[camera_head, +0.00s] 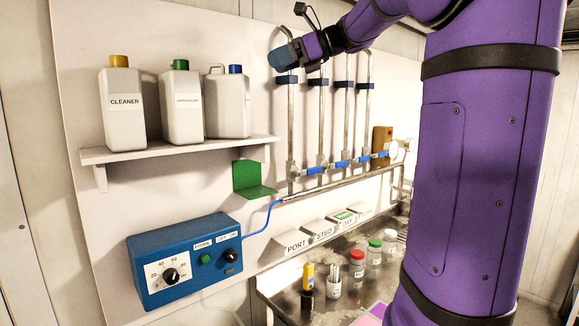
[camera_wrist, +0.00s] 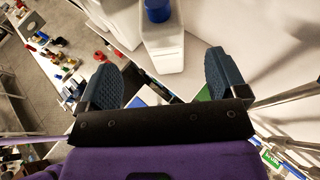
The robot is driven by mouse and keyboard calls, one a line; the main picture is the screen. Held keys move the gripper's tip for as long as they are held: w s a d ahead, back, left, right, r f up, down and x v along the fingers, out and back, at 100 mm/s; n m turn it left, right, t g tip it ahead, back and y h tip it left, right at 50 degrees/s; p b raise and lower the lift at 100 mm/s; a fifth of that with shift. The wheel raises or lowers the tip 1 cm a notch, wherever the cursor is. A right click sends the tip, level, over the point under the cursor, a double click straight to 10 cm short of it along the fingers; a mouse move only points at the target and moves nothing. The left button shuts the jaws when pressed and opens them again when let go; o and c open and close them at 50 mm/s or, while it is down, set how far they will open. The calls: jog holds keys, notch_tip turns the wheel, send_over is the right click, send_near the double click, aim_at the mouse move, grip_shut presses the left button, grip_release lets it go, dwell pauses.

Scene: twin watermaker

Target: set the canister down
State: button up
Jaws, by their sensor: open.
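Three white canisters stand upright on a wall shelf (camera_head: 185,150) in the head view. They are a yellow-capped one labelled CLEANER (camera_head: 124,115), a green-capped one (camera_head: 181,88) and a blue-capped one with a handle (camera_head: 226,118). The task does not say which canister is meant. My gripper (camera_head: 283,57) is up to the right of the blue-capped canister, apart from it. In the wrist view my gripper (camera_wrist: 162,66) has its fingers spread with nothing between them. The blue-capped canister (camera_wrist: 163,45) shows just beyond the fingers.
A green bracket (camera_head: 255,180) sits on the wall below the shelf's right end. Vertical pipes (camera_head: 320,130) with blue fittings stand right of the shelf. A blue control box (camera_head: 187,258) is below. A counter holds small jars (camera_head: 357,265).

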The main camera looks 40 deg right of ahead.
jog(key=s+a+f+n+g+h, duration=0.2)
jog(key=s+a+f+n+g, duration=0.1)
jog(key=s+a+f+n, duration=0.55)
jog(key=s+a+f+n+h, duration=0.3)
jog(key=s+f+n+h, duration=0.1)
jog(key=s+f+n, duration=0.3)
jog(key=s+a+f+n+g+h, duration=0.1)
jog(key=s+a+f+n+h, duration=0.2)
jog(key=s+f+n, duration=0.5)
notch_tip(320, 180, down, 5)
jog(key=a+n, duration=0.1)
jog(key=n, duration=0.2)
jog(key=shift+a+r+g+h, duration=0.2)
jog(key=shift+g+h, duration=0.1)
jog(key=shift+h, duration=0.1)
